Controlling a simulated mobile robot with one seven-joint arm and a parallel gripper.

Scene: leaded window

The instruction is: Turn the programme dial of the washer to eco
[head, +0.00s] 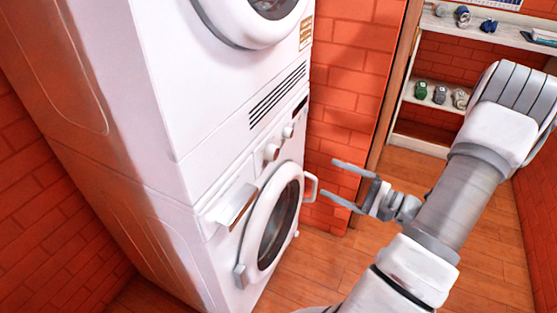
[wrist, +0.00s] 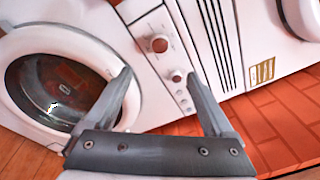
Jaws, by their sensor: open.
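The washer (head: 215,240) is the lower of two stacked white machines. Its control panel has a larger round knob (head: 271,152) and a smaller knob (head: 288,130). In the wrist view the larger knob (wrist: 159,44) lies beyond the fingertips, and the smaller knob (wrist: 177,75) shows near the right finger. The markings around both are too small to read, so I cannot tell the dial's setting. My gripper (head: 330,179) is open and empty, to the right of the panel and apart from it. It also shows in the wrist view (wrist: 159,75).
A drawer front (head: 236,206) is at the panel's left. The upper machine (head: 215,70) has a slotted vent. Brick walls stand at both sides; wooden floor (head: 330,255) is clear.

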